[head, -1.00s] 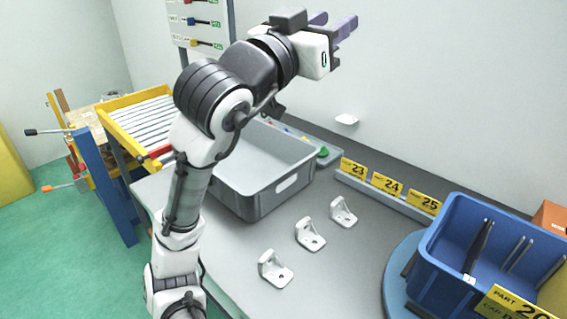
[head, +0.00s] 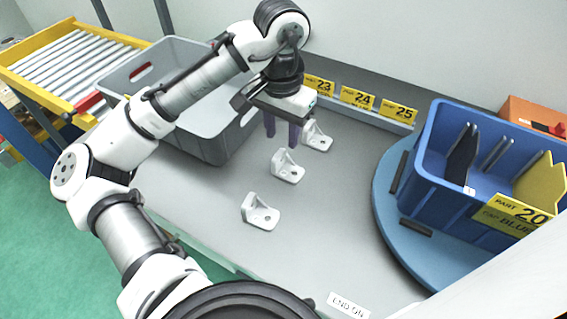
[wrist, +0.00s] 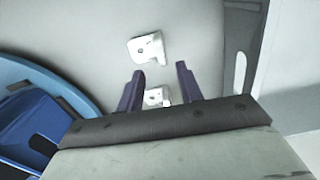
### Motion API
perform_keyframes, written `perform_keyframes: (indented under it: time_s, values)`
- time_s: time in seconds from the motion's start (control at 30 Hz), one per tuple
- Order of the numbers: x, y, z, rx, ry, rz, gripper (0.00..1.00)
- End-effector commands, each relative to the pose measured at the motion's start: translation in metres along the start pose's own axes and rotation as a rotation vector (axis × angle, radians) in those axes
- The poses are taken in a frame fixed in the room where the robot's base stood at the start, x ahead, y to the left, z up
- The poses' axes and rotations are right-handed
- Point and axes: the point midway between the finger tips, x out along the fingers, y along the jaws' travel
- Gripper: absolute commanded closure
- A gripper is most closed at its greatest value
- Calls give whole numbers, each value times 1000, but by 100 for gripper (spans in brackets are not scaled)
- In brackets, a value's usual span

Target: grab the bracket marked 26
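Three white brackets stand in a row on the grey table in the head view: a near one (head: 260,212), a middle one (head: 287,167) and a far one (head: 317,137). No number is readable on any of them, so I cannot tell which is marked 26. My gripper (head: 281,138) points down just left of the far bracket, with purple fingers apart and empty. In the wrist view, one bracket (wrist: 147,48) lies beyond the fingertips. Another (wrist: 157,97) shows between the open fingers (wrist: 160,70), partly hidden by the gripper body; whether they touch it is unclear.
A grey tote (head: 215,150) stands left of the brackets, close to my gripper. Yellow cards 23, 24 and 25 (head: 358,97) line the back rail. A blue bin (head: 425,170) labelled 20 sits on a round blue turntable (head: 388,205) at the right.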

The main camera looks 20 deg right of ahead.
Motion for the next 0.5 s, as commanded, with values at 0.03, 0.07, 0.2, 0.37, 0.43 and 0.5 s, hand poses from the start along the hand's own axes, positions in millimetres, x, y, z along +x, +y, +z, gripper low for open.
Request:
perform_keyframes:
  time_s: [0.03, 0.07, 0.2, 0.37, 0.43, 0.5]
  values:
    - [7, 0, 0, 1, 0, 2, 64]
    - [10, 0, 0, 1, 1, 2, 64]
    - [17, 0, 0, 0, 2, 1, 64]
    - [35, -1, 5, 0, 2, 4, 64]
    - [46, -1, 7, 1, 1, 4, 64]
    - [56, -1, 7, 1, 2, 4, 64]
